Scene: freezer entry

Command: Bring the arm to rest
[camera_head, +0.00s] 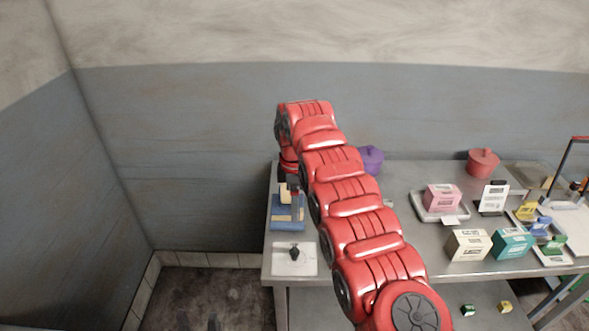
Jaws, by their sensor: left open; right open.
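My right arm, red and jointed, comes in from the bottom right and reaches up across the left part of the metal table (335,281). At its far end it bends down to my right gripper (293,190), which is small and partly hidden by the arm. The gripper is open, just above or behind a blue item (287,213) near the table's left end. I cannot tell whether it touches that item. My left gripper is not in view.
A white tray with a dark knob-like thing (294,253) lies at the front left. A purple pot (371,159) stands behind my arm. A red pot (483,162), pink box (442,197), cream box (468,244) and teal box (512,243) stand right.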

